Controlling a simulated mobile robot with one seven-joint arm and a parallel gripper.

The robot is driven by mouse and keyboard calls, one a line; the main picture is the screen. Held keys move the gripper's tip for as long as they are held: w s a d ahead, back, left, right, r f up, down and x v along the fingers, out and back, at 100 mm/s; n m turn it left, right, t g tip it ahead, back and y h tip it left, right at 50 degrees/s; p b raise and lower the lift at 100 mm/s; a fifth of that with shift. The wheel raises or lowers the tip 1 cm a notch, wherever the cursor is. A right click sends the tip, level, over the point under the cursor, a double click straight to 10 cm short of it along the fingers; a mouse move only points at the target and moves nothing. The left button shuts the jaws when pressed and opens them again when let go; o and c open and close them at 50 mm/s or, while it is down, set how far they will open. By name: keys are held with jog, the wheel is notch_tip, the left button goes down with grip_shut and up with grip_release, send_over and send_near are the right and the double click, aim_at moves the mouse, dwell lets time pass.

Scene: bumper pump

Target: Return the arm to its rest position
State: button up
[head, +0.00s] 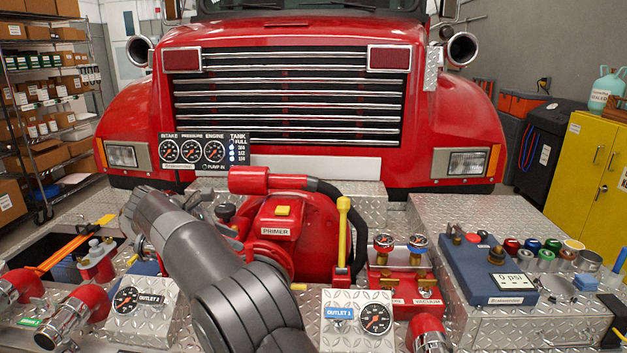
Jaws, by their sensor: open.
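My dark grey arm (205,260) rises from the bottom edge and leans up and left over the pump panel. Its far end is beside the red pump housing (303,232) marked PRIMER, left of it. I cannot make out my gripper's fingers; the arm's end and the parts behind it hide that area. No held object shows.
The OUTLET 2 gauge box (150,318) and red capped outlets (78,312) are close on the left. A yellow-handled lever (343,225), the OUTLET 1 box (350,335) and a blue test gauge unit (488,275) are to the right. The red truck (300,35) stands behind.

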jog(key=s+d+r+m+g+y, duration=0.1)
jog(key=s+d+r+m+y, duration=0.15)
jog(key=d, duration=0.65)
jog(key=s+d+r+m+g+y, duration=0.1)
jog(key=s+d+r+m, duration=0.25)
jog(key=d, duration=0.55)
jog(key=s+d+r+m+y, duration=0.1)
jog(key=s+d+r+m, duration=0.2)
jog(key=d, duration=0.6)
jog(key=s+d+f+m+y, duration=0.1)
jog(key=s+d+f+m, duration=0.2)
jog(key=s, duration=0.5)
jog(key=s+d+f+m+t+y, duration=0.1)
jog(key=s+d+f+m+y, duration=0.1)
jog(key=s+d+m, duration=0.3)
jog(key=s+d+f+m+y, duration=0.1)
jog(key=s+d+f+m, duration=0.3)
jog(key=s, duration=0.7)
jog(key=d+m, duration=0.1)
jog(key=m, duration=0.1)
jog(key=shift+s+f+m+t, duration=0.3)
jog(key=shift+s+m+t, duration=0.1)
